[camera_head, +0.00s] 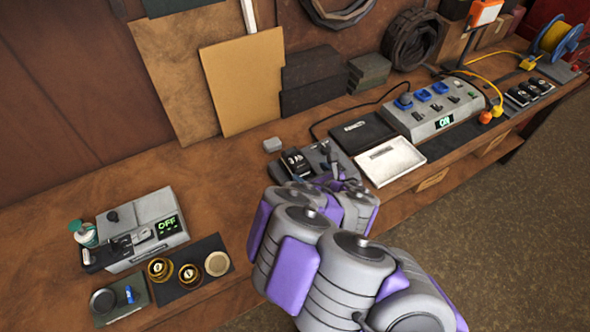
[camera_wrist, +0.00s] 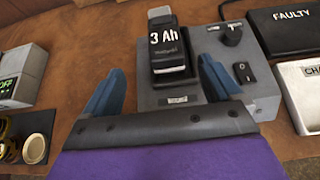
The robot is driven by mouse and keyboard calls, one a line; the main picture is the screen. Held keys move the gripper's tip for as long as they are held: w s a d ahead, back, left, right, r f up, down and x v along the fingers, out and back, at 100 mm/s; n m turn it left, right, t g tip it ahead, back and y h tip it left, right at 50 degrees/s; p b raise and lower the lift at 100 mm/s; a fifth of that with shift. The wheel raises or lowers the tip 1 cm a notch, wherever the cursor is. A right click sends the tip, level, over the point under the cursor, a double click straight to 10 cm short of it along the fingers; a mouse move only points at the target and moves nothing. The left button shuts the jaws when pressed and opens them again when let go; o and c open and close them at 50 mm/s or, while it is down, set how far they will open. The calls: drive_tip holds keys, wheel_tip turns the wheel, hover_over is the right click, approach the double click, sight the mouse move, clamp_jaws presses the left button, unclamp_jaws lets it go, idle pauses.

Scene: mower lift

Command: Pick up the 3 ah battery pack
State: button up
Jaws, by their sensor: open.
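The 3 Ah battery pack (camera_wrist: 170,50) is black with white "3 Ah" lettering. It sits on a grey charger (camera_wrist: 202,85) that has a switch on its right side. In the head view the battery pack (camera_head: 296,163) shows on the charger, just beyond my arm. My gripper (camera_wrist: 160,88) is open, with its two blue fingers apart. In the wrist view the fingers lie left and right of the battery's lower end, with nothing held between them. In the head view my arm hides most of the gripper.
Right of the charger are a black "FAULTY" case (camera_wrist: 285,30) and a white tray (camera_head: 392,161). A grey power box (camera_head: 432,110) stands farther back. At the left are a grey station reading OFF (camera_head: 140,228) and a dark mat with round tins (camera_head: 190,272). Boards lean on the wall.

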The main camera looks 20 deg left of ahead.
sight(297, 161)
drive_tip(key=shift+w+a+f+b, duration=0.3)
drive_tip(key=shift+w+f+b, duration=0.1)
drive_tip(key=shift+b, duration=1.5)
drive_tip(key=x, duration=0.6)
drive_tip(key=shift+w+a, duration=0.15)
drive_tip(key=shift+a, duration=0.2)
drive_tip(key=shift+w+d+b+x, duration=0.1)
drive_tip(key=shift+x, duration=0.85)
drive_tip(key=shift+w+d+b+x, duration=0.15)
drive_tip(key=shift+x, duration=0.75)
drive_tip(key=shift+w+d+b+x, duration=0.1)
drive_tip(key=shift+x, duration=0.85)
drive_tip(key=c, duration=1.6)
drive_tip(key=shift+o, duration=0.2)
drive_tip(key=shift+a, duration=0.1)
